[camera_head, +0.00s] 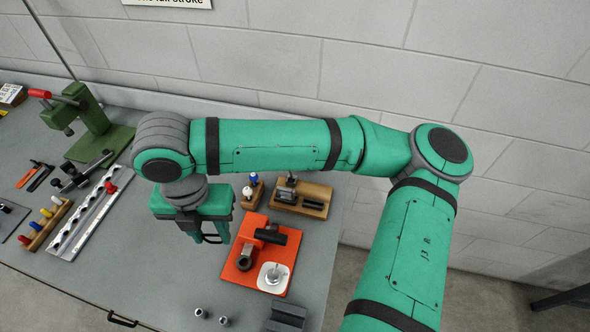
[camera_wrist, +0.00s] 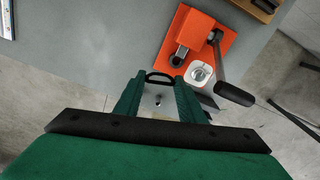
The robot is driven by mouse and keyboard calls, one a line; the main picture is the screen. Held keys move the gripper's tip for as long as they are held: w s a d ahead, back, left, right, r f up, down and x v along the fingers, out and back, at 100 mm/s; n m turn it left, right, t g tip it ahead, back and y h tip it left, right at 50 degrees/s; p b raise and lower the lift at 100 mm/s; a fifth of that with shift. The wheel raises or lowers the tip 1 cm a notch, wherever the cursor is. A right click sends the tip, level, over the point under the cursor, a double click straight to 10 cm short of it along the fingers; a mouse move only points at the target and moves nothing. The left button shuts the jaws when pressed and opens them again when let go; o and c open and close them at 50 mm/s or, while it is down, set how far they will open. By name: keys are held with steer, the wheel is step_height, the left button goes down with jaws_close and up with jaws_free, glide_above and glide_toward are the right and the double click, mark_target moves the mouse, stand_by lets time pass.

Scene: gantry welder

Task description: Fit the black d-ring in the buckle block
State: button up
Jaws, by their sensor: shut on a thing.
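My gripper (camera_head: 209,238) is above the bench, left of the orange plate. In the wrist view my gripper (camera_wrist: 160,84) is shut on the black d-ring (camera_wrist: 160,74), whose curved side shows between the fingertips. The ring is small and dark in the head view (camera_head: 213,241). I cannot tell for sure which piece is the buckle block. The ring is apart from the plate.
A wooden block (camera_head: 318,190) with metal parts and a small wooden stand (camera_head: 248,198) are behind the plate. A dark grey block (camera_head: 287,314) and small metal pieces (camera_head: 223,321) lie in front. A silver rail (camera_head: 86,222) and green press (camera_head: 96,120) stand left.

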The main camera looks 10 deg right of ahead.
steer(key=w+d+f+m, duration=0.25)
steer(key=w+d, duration=0.45)
steer(key=d, duration=0.5)
steer(key=w+d+f+m, duration=0.1)
steer(key=w+d+f, duration=0.2)
steer(key=w+d, duration=0.65)
steer(key=shift+n, duration=0.25)
steer(key=shift+s+d+f, duration=0.45)
steer(key=shift+d+f, duration=0.05)
steer(key=shift+f, duration=0.35)
steer(key=shift+s+d+f, duration=0.45)
steer(key=shift+f, duration=0.35)
steer(key=shift+s+d+f, duration=0.45)
steer(key=shift+d+f, duration=0.05)
steer(key=shift+f, duration=0.35)
steer(key=shift+a, duration=0.1)
steer(key=shift+f, duration=0.9)
steer(key=shift+s+f, duration=0.1)
steer(key=shift+f, duration=0.05)
steer(key=o, duration=1.1)
step_height(320, 180, up, 11)
steer(key=shift+f, duration=0.15)
